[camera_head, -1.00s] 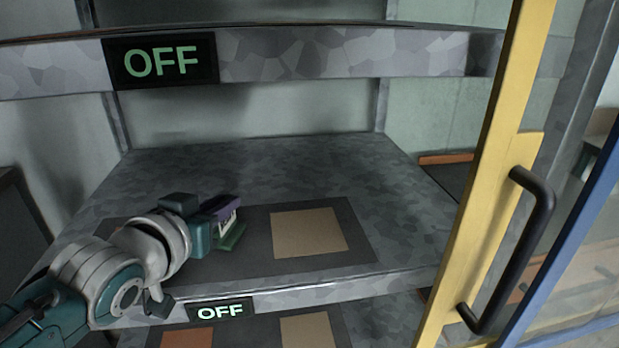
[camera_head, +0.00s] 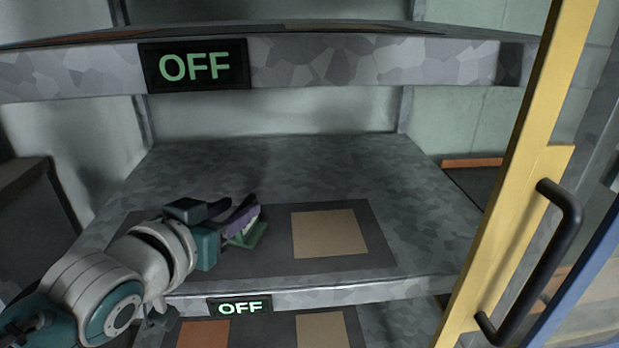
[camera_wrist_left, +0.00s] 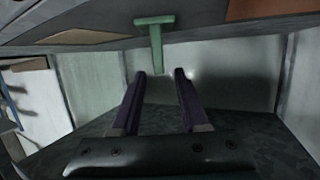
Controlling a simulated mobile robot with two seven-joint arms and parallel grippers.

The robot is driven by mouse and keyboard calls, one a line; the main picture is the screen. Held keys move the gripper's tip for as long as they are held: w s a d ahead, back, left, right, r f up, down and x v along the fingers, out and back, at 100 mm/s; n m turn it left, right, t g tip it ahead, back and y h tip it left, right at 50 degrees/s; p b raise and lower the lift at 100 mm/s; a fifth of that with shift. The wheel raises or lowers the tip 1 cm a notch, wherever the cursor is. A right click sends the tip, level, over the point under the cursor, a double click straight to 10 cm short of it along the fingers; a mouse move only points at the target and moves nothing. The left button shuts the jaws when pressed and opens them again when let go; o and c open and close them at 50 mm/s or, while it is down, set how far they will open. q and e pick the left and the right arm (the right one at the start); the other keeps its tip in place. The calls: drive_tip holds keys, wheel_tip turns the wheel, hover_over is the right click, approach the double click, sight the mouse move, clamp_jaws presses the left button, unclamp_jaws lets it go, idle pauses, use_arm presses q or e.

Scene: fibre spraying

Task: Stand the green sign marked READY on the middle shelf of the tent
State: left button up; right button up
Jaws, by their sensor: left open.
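The green sign (camera_head: 250,236) is on the tent's middle shelf (camera_head: 290,165), just beyond my left gripper in the head view, and partly hidden by it. In the left wrist view, which looks upside down, the sign (camera_wrist_left: 156,42) shows edge-on as a T. Its wide foot is against the shelf mat and its panel is upright. Its lettering cannot be read. My left gripper (camera_head: 240,208) is open. In the wrist view its two purple fingers (camera_wrist_left: 157,82) are apart, with the sign ahead between them and a gap visible. My right gripper is not in view.
A tan square (camera_head: 330,233) lies on the dark mat right of the sign. An OFF display (camera_head: 195,66) is on the upper shelf edge, another (camera_head: 239,307) on the middle shelf edge. A yellow door frame (camera_head: 520,180) with black handle (camera_head: 550,260) stands at right.

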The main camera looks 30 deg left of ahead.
use_arm(q)
drive_tip(key=p+v, duration=0.1)
drive_tip(key=v, duration=0.7)
drive_tip(key=shift+s, duration=0.2)
drive_tip(key=s+d+f+m+g+h, duration=0.1)
drive_tip(key=s+d+g, duration=0.3)
drive_tip(key=s, duration=0.4)
drive_tip(key=s+d+f+m+g+h, duration=0.1)
drive_tip(key=s+d+m+g, duration=0.1)
drive_tip(key=s+d+g, duration=0.2)
drive_tip(key=s+g, duration=0.2)
drive_tip(key=s, duration=0.1)
drive_tip(key=shift+s+m+g, duration=0.4)
drive_tip(key=shift+d+f, duration=0.1)
drive_tip(key=shift+f, duration=0.05)
